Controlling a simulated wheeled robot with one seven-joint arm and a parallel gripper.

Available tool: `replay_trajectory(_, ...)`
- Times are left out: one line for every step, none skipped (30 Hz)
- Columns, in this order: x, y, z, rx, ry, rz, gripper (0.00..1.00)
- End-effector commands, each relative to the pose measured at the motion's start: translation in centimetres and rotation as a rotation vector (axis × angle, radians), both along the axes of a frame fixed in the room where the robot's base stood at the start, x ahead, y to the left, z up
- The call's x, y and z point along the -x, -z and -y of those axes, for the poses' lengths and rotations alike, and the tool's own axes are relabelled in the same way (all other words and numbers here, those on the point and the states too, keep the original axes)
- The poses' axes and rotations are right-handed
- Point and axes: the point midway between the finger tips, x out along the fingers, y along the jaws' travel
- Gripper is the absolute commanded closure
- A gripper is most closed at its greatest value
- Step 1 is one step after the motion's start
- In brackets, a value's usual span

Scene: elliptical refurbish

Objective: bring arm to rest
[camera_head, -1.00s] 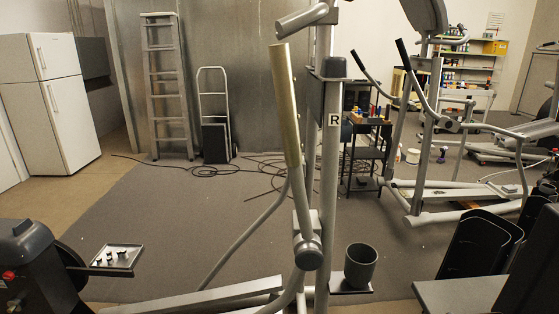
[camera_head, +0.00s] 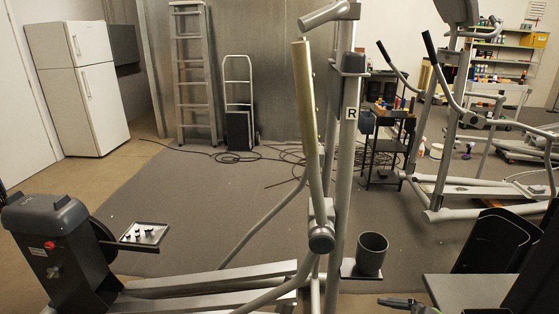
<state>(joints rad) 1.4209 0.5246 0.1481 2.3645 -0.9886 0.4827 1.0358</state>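I cannot make out my arm or my gripper with certainty in the head view. A small dark object with a hint of green (camera_head: 405,303) pokes in at the bottom edge, right of centre. It is cut off, so I cannot tell what it is.
An elliptical trainer (camera_head: 322,205) stands close in front, with a dark cup (camera_head: 371,253) and a small tray of parts (camera_head: 143,235). A second trainer (camera_head: 440,150), a black cart (camera_head: 385,145), a ladder (camera_head: 195,75) and a fridge (camera_head: 90,85) stand behind. Cables (camera_head: 285,155) lie on the floor.

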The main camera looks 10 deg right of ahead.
Motion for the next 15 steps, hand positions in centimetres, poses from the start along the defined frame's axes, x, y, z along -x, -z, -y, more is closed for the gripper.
replay_trajectory(-0.2,-0.9,-1.8,0.105,-0.109,-0.018,0.00)
replay_trajectory(-0.2,-1.2,-2.8,0.171,-0.178,-0.029,0.00)
replay_trajectory(-0.1,-1.8,-4.2,0.269,-0.279,-0.040,0.00)
replay_trajectory(0.1,-2.4,-5.2,0.352,-0.363,-0.044,0.00)
replay_trajectory(0.3,-3.0,-6.3,0.437,-0.450,-0.046,0.00)
replay_trajectory(0.8,-4.0,-7.6,0.554,-0.567,-0.041,0.00)
replay_trajectory(1.2,-4.8,-8.6,0.642,-0.654,-0.035,0.00)
replay_trajectory(1.7,-5.7,-9.4,0.727,-0.738,-0.023,0.00)
replay_trajectory(2.3,-7.0,-10.5,0.839,-0.842,-0.002,0.00)
replay_trajectory(2.9,-8.0,-11.1,0.920,-0.915,0.016,0.00)
replay_trajectory(3.5,-9.1,-11.8,0.999,-0.985,0.040,0.00)
replay_trajectory(4.4,-10.6,-12.6,1.102,-1.072,0.076,0.00)
replay_trajectory(5.1,-11.7,-13.1,1.175,-1.133,0.109,0.00)
replay_trajectory(5.8,-12.8,-13.6,1.244,-1.186,0.142,0.00)
replay_trajectory(6.8,-14.0,-14.0,1.326,-1.249,0.188,0.00)
